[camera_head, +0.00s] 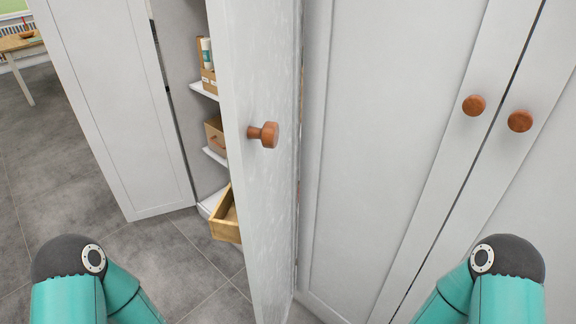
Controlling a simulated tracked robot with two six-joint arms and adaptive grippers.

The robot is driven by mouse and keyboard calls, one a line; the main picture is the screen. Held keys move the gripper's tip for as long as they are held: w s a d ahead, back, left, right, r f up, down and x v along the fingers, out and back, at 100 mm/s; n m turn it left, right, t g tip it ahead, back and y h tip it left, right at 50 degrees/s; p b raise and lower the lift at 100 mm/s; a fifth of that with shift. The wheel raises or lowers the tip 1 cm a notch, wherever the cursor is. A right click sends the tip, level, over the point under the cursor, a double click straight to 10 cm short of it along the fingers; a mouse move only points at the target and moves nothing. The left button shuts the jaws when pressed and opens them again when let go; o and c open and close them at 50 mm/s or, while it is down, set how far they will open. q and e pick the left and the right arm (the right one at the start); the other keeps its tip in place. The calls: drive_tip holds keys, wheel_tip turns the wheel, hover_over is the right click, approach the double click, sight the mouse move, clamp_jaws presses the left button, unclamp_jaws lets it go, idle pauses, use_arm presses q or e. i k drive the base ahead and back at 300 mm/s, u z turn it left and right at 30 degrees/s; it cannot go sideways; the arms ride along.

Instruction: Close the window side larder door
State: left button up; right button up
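The larder stands open, with two white doors swung out. The left door (110,90), on the side of the window and radiator, stands wide open at the left, and no knob shows on it. The nearer door (262,200) stands open in the middle, with a round wooden knob (264,134) on its face. It hides part of the larder inside. Only my teal arm links show at the bottom left and bottom right, apart from both doors. Neither gripper is in view.
Between the doors, white shelves (216,157) hold boxes and a bottle; a wooden drawer (226,217) juts out low. Closed white cupboard doors (400,130) with wooden knobs (473,105) fill the right. A table (20,42) stands far left. Grey tiled floor (60,190) is clear at left.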

sight(257, 45)
drive_tip(key=u, duration=0.7)
drive_tip(key=i, duration=0.1)
drive_tip(key=z, duration=1.15)
drive_tip(key=k, duration=1.6)
drive_tip(key=u, duration=0.3)
drive_tip(key=i, duration=1.7)
drive_tip(key=z, duration=0.1)
